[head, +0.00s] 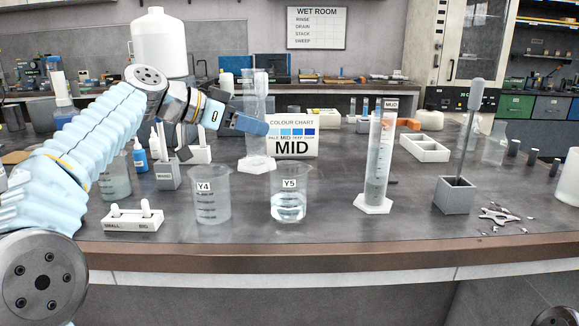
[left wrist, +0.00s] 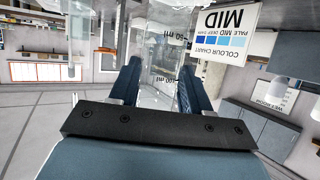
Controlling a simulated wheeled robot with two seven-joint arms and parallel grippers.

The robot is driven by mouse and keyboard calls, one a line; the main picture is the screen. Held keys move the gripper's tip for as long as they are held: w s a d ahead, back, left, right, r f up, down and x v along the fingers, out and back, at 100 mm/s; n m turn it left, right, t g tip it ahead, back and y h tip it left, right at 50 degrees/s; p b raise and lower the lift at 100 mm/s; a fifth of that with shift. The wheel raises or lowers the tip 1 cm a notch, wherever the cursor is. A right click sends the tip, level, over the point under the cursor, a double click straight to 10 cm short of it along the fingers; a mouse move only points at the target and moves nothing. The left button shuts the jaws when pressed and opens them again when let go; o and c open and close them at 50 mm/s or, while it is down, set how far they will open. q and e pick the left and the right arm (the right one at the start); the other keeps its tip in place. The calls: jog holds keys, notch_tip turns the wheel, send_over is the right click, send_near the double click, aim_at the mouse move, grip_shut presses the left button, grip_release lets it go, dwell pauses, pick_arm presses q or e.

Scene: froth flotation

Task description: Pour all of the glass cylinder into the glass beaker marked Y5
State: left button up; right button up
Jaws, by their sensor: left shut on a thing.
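The clear glass cylinder (head: 257,145) with a six-sided foot is upright behind beaker Y5, in front of the colour chart. My left gripper (head: 250,123) is shut on its upper part, from the left. In the left wrist view the cylinder (left wrist: 158,52) shows between the two blue fingers, its ml marks upside down. I cannot tell whether its foot touches the bench or whether liquid is inside. The glass beaker marked Y5 (head: 288,185) stands upright on the bench with clear liquid in its lower part. My right gripper is not in view.
Beaker Y4 (head: 210,200) stands left of Y5. The colour chart card (head: 292,134) reads MID. A grey holder (head: 454,195) with a rod stands further right, near a silvery spill (head: 500,216). The front bench edge is clear.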

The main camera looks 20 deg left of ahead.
pick_arm(q)
jog(key=shift+s+r, duration=0.1)
jog(key=shift+s, duration=0.05)
dwell(0.3)
jog(key=shift+m, duration=0.3)
